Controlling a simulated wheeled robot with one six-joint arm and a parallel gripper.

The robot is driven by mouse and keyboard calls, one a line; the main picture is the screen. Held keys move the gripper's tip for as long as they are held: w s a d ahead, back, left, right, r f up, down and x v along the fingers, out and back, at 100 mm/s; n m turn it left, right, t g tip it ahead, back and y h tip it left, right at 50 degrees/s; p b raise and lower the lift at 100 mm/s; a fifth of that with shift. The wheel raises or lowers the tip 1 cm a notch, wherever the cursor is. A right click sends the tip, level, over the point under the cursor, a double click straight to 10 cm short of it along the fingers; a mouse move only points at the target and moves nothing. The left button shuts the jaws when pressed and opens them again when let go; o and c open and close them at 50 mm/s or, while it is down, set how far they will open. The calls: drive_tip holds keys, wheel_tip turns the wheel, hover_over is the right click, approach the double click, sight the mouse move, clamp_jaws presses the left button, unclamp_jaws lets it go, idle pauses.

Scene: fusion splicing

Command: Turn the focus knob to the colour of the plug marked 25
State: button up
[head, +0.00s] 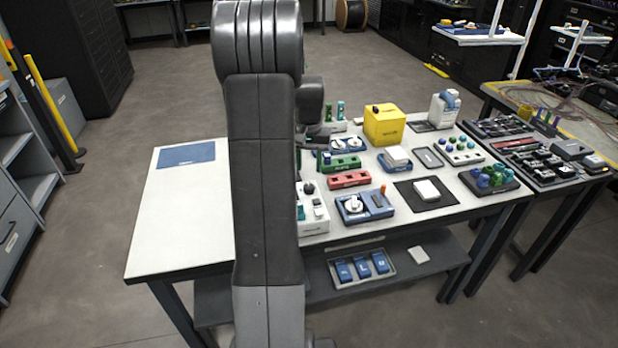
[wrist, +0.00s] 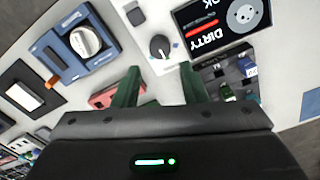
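A dark round knob (wrist: 160,46) with a pale pointer line sits on a white box in the wrist view, with a small blue mark at its right. In the head view the white box (head: 314,222) carries a dark knob (head: 308,187), beside my arm. A dark holder (wrist: 208,72) in the wrist view holds small plugs, including a green one (wrist: 227,92) and a blue one (wrist: 247,66); I cannot read a 25. My gripper (wrist: 158,68) is empty, its green fingers apart, with the knob beyond the fingertips. In the head view my arm hides most of the gripper.
A screen (wrist: 222,22) reading OK and DIRTY stands beside the knob. A blue device (wrist: 72,46) with a white dial and a red block (wrist: 103,97) are nearby. A yellow box (head: 384,125) stands at the back. The table's left (head: 185,215) is mostly clear.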

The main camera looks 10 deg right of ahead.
sight(309, 186)
wheel_tip(309, 186, up, 6)
drive_tip(key=shift+r, duration=0.2)
drive_tip(key=shift+f, duration=0.1)
wheel_tip(309, 186, down, 14)
drive_tip(key=shift+r, duration=0.1)
idle(0.7)
